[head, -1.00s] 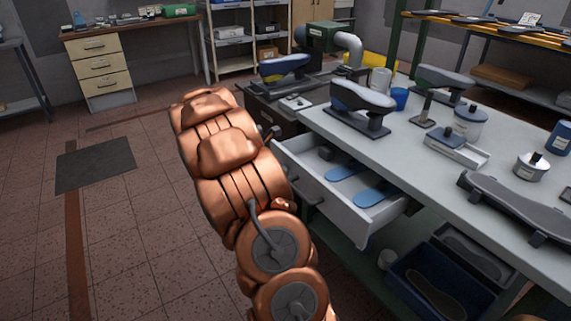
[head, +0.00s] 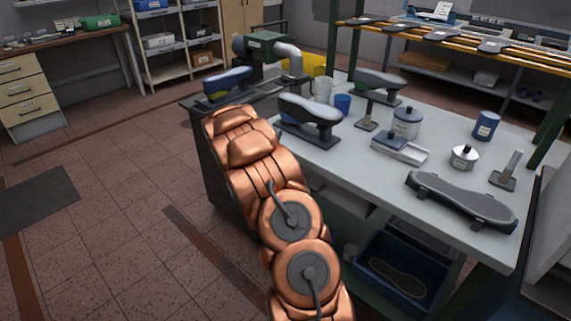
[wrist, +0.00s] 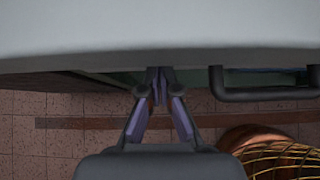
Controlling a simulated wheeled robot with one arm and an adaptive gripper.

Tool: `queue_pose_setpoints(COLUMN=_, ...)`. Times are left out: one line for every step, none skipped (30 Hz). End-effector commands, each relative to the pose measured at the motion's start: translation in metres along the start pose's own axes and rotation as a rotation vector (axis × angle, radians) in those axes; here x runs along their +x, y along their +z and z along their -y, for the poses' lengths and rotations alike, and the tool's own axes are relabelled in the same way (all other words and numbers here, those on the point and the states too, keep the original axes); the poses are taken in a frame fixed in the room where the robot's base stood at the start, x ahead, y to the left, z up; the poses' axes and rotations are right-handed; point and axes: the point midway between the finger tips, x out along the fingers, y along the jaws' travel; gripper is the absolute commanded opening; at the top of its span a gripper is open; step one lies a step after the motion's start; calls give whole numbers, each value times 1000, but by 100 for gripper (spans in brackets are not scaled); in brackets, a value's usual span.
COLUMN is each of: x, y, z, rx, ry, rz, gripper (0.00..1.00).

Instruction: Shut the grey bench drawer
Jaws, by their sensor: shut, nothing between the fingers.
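The grey drawer (head: 345,196) shows in the head view only as a pale strip under the bench top (head: 350,165). I cannot tell whether a small gap is left. In the wrist view, a pale grey edge fills the top, and a dark bar handle (wrist: 266,97) sticks out just right of my gripper. My gripper (wrist: 160,86) is shut and empty, its fingertips close to the grey edge; I cannot tell if they touch. In the head view my arm hides it.
Shoe lasts on stands (head: 310,115), jars and tins stand on the bench top. A blue crate (head: 405,270) with a sole in it sits below the bench. A dark cabinet with a machine (head: 262,45) adjoins the left end. The tiled floor at left is clear.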

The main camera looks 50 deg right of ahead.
Motion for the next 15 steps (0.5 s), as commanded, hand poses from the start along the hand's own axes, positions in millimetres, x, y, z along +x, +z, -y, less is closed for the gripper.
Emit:
queue_pose_setpoints(x=2, y=3, z=0, rx=0, ry=1, rz=3, gripper=0)
queue_pose_setpoints(x=2, y=3, z=0, rx=-1, ry=1, rz=3, gripper=0)
queue_pose_setpoints(x=2, y=3, z=0, rx=-1, ry=2, rz=3, gripper=0)
queue_pose_setpoints(x=2, y=4, z=0, rx=0, ry=2, rz=3, gripper=0)
queue_pose_setpoints(x=3, y=4, z=0, rx=0, ry=2, rz=4, gripper=0)
queue_pose_setpoints(x=3, y=4, z=1, rx=1, ry=1, rz=4, gripper=0)
queue_pose_setpoints(x=4, y=5, z=1, rx=1, ry=0, rz=4, gripper=0)
queue_pose_setpoints(x=4, y=6, z=2, rx=2, ry=0, rz=4, gripper=0)
queue_pose_setpoints(x=4, y=6, z=2, rx=2, ry=-1, rz=5, gripper=0)
queue_pose_setpoints(x=5, y=6, z=2, rx=3, ry=-1, rz=5, gripper=0)
queue_pose_setpoints(x=5, y=7, z=2, rx=3, ry=-2, rz=5, gripper=0)
queue_pose_setpoints(x=5, y=7, z=3, rx=4, ry=-2, rz=5, gripper=0)
queue_pose_setpoints(x=5, y=7, z=3, rx=4, ry=-3, rz=6, gripper=0)
queue_pose_setpoints(x=5, y=7, z=3, rx=4, ry=-3, rz=6, gripper=0)
queue_pose_setpoints(x=4, y=7, z=3, rx=4, ry=-3, rz=6, gripper=0)
